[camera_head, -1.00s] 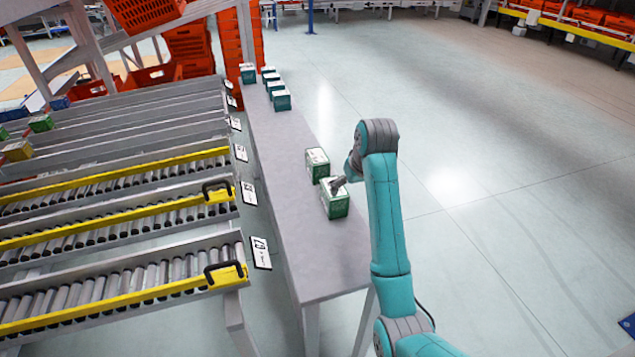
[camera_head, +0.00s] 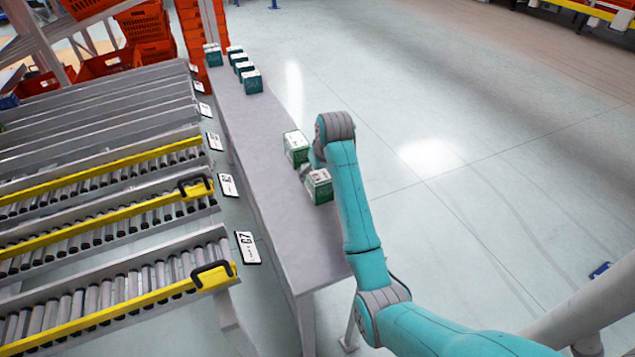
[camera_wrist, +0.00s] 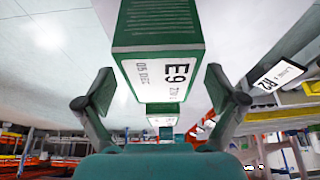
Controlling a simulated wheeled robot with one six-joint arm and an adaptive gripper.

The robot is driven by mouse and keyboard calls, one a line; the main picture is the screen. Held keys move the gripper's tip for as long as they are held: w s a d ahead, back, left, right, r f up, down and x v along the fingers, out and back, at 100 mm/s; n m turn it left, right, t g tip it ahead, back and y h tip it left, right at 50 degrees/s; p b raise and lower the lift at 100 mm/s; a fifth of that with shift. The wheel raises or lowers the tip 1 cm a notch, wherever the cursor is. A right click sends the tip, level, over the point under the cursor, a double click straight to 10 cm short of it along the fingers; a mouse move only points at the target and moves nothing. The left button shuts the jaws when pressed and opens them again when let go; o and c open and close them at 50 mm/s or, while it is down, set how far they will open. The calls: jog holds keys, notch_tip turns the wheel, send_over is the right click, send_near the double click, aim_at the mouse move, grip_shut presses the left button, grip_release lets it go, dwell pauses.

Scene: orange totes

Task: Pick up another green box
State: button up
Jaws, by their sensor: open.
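Two green boxes with white printed tops stand on the grey table: a nearer one (camera_head: 319,188) and one just behind it (camera_head: 296,147). My gripper (camera_head: 306,168) is close to the nearer box, at its upper far side, partly hidden by my arm. In the wrist view, my open gripper (camera_wrist: 160,98) has a finger on either side of a green box with a white "E9" label (camera_wrist: 160,78). The fingers look apart from the box, with gaps on both sides. Another green box (camera_wrist: 162,108) shows beyond it.
The long grey table (camera_head: 262,190) holds several more green boxes (camera_head: 251,81) at its far end. Roller conveyors (camera_head: 110,292) with yellow rails line the left. Orange totes (camera_head: 145,22) are stacked at the back left. Open floor (camera_head: 480,170) lies right of the table.

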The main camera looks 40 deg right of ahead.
jog(key=shift+x, duration=1.75)
jog(key=shift+f, duration=0.25)
jog(key=c, duration=1.3)
